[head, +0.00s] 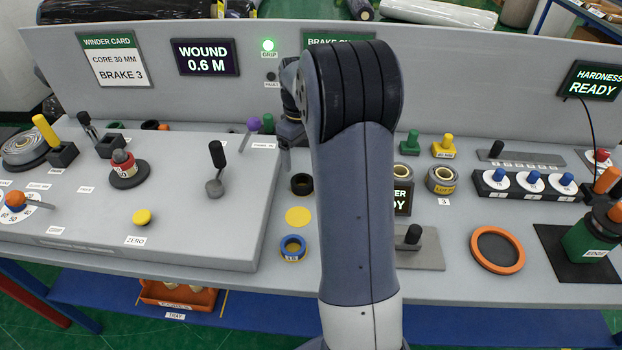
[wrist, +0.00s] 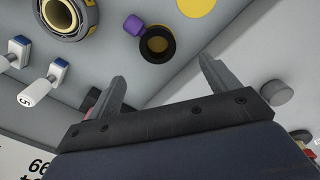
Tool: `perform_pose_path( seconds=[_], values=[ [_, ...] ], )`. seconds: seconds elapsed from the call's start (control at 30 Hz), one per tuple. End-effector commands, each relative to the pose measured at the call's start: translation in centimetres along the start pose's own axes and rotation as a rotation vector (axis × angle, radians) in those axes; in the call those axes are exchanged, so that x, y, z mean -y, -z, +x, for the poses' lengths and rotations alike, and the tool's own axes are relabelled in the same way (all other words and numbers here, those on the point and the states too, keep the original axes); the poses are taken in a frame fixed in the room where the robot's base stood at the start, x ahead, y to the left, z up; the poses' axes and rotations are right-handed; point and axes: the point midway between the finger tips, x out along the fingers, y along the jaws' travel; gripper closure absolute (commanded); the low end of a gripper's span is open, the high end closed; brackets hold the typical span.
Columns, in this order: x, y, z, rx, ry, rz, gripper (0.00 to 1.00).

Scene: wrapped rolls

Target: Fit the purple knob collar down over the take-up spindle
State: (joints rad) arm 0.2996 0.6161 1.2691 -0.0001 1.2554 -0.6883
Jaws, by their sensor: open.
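A black ring with a purple knob at its side, which looks like the knob collar (wrist: 157,45), lies on the grey bench just beyond my fingertips in the wrist view. Its black ring also shows in the head view (head: 301,184), left of my arm; its knob is not visible there. My gripper (wrist: 162,72) is open, with nothing between its fingers. In the head view my arm hides most of it. No part is clearly labelled as the take-up spindle; a short post with a red band (head: 122,163) stands on a round black base on the left panel.
A yellow disc (head: 298,216) and a blue ring (head: 292,248) lie near the black ring. A black-handled lever (head: 216,160) and a purple-tipped lever (head: 253,124) rise from the raised left panel. A back wall runs behind.

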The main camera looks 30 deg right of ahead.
Motion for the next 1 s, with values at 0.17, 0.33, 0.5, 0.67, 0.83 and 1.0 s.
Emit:
perform_pose_path(
  seconds=[0.17, 0.33, 0.5, 0.67, 0.83, 1.0],
  values=[
    [0.0, -0.1, 2.9, 0.004, 0.004, 0.000, 0.17],
    [0.0, -0.1, 4.8, 0.002, 0.002, 0.000, 0.17],
    [-0.2, -0.1, 6.1, 0.004, 0.003, 0.001, 0.17],
    [-0.6, -0.2, 8.5, 0.004, 0.003, 0.001, 0.17],
    [-0.6, -0.1, 10.2, 0.002, 0.002, 0.000, 0.17],
    [-0.6, -0.1, 10.4, 0.001, 0.001, 0.001, 0.17]
  ],
)
